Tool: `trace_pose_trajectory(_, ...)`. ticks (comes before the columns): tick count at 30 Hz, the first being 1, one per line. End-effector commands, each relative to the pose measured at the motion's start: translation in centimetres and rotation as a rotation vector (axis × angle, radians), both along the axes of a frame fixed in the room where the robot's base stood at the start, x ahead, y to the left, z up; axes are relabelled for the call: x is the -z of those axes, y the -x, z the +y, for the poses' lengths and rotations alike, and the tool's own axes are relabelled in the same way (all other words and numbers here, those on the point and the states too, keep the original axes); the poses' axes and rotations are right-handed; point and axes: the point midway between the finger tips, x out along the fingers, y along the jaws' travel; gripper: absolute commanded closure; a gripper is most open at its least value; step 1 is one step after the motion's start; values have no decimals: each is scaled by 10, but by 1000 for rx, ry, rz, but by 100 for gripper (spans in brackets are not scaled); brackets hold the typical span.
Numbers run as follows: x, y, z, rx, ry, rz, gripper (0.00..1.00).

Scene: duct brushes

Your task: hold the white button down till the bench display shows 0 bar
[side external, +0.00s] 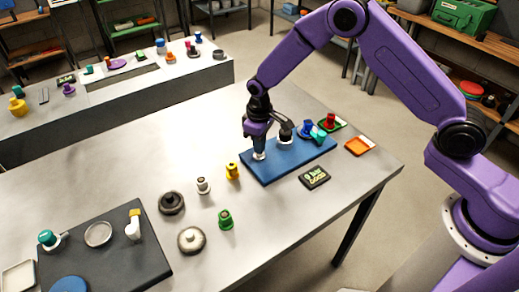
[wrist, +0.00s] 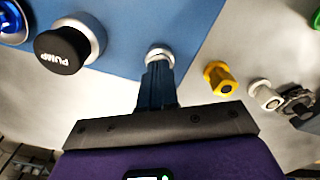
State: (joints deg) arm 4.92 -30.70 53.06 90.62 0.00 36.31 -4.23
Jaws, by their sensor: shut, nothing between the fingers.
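The white button (wrist: 160,52) sits in a pale ring near the edge of the blue board (side external: 270,171). My gripper (side external: 259,152) points down at it with its fingers shut and empty. In the wrist view the fingertips (wrist: 158,66) overlap the button's near side and hide part of it. The tips look to be at or on the button; I cannot tell how far it is pressed. The small black bench display (side external: 314,177) lies on the table in front of the board, with lit pale characters too small to read for certain.
A black knob marked PUMP (wrist: 65,50) stands close beside my gripper on the board, with a blue knob (side external: 307,129) beyond it. A yellow knob (side external: 232,171) and a white knob (side external: 203,186) stand on the table to the left. The front right tabletop is clear.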

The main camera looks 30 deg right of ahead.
Motion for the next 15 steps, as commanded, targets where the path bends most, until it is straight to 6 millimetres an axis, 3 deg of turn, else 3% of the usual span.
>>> trace_pose_trajectory(7, -1, 0, 0, 0, 1, 1, 100)
trace_pose_trajectory(15, -19, 0, 0, 0, 0, 0, 100)
